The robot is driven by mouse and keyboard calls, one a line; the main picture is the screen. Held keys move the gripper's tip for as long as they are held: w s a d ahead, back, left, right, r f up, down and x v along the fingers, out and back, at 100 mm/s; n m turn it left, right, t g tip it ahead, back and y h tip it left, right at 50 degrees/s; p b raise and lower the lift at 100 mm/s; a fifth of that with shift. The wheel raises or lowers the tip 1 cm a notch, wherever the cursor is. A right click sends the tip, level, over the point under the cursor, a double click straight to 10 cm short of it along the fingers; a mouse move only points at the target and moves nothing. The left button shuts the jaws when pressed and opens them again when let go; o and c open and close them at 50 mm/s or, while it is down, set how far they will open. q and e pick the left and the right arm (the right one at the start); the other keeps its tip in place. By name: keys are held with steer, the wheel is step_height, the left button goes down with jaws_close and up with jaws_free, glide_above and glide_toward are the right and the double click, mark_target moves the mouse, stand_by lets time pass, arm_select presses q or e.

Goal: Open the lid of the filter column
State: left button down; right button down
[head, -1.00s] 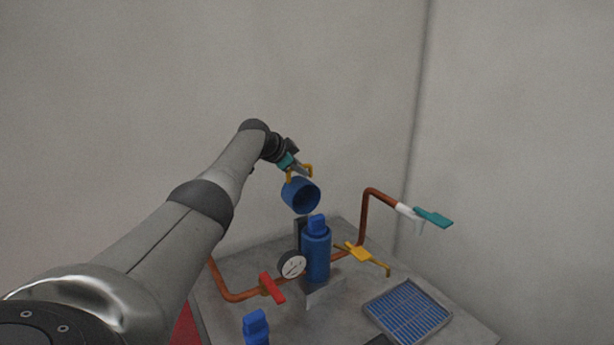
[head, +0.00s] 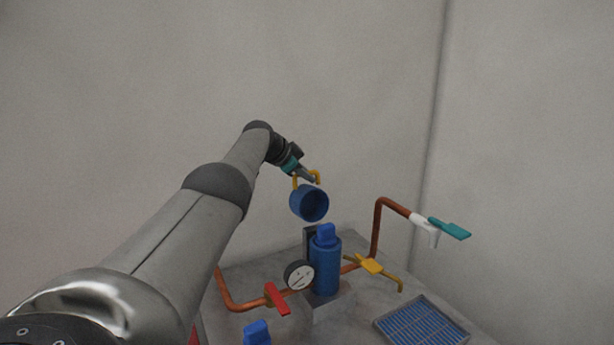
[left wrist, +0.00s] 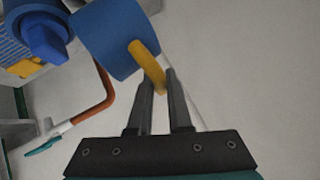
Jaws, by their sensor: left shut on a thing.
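The lid (head: 309,203) is a blue cup with a yellow handle (head: 306,177). It hangs tilted in the air, off the blue filter column (head: 326,268), with its hollow side showing. My left gripper (head: 314,178) is shut on the handle. In the left wrist view the fingers (left wrist: 159,88) close at the yellow handle (left wrist: 147,62) and the blue lid (left wrist: 112,38) lies beyond them. The column stands upright and uncovered, with a blue piece (head: 326,235) sticking out of its top. My right gripper is not in view.
Around the column are a round gauge (head: 299,275), a red valve handle (head: 277,298), a yellow valve handle (head: 369,265) and a copper pipe (head: 378,225) with a teal-handled tap (head: 449,228). A blue-slatted grate (head: 420,322) lies front right. Walls stand behind.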

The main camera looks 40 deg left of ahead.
arm_select(q)
steer(key=shift+r, duration=0.1)
steer(key=c, duration=0.8)
jaws_free()
steer(key=shift+c, duration=0.2)
steer(key=shift+s, duration=0.15)
steer(key=shift+s+p, duration=0.15)
steer(key=shift+p, duration=0.2)
steer(key=shift+s+a+r, duration=0.1)
steer(key=shift+s+r, duration=0.25)
steer(key=shift+r, duration=0.05)
steer(key=shift+s+d+r+p, duration=0.2)
steer(key=shift+s+r+p, duration=0.1)
steer(key=shift+p, duration=0.2)
steer(key=b+v, duration=0.2)
steer(key=v, duration=1.1)
steer(key=shift+w+r, duration=0.1)
steer(key=shift+r, duration=0.05)
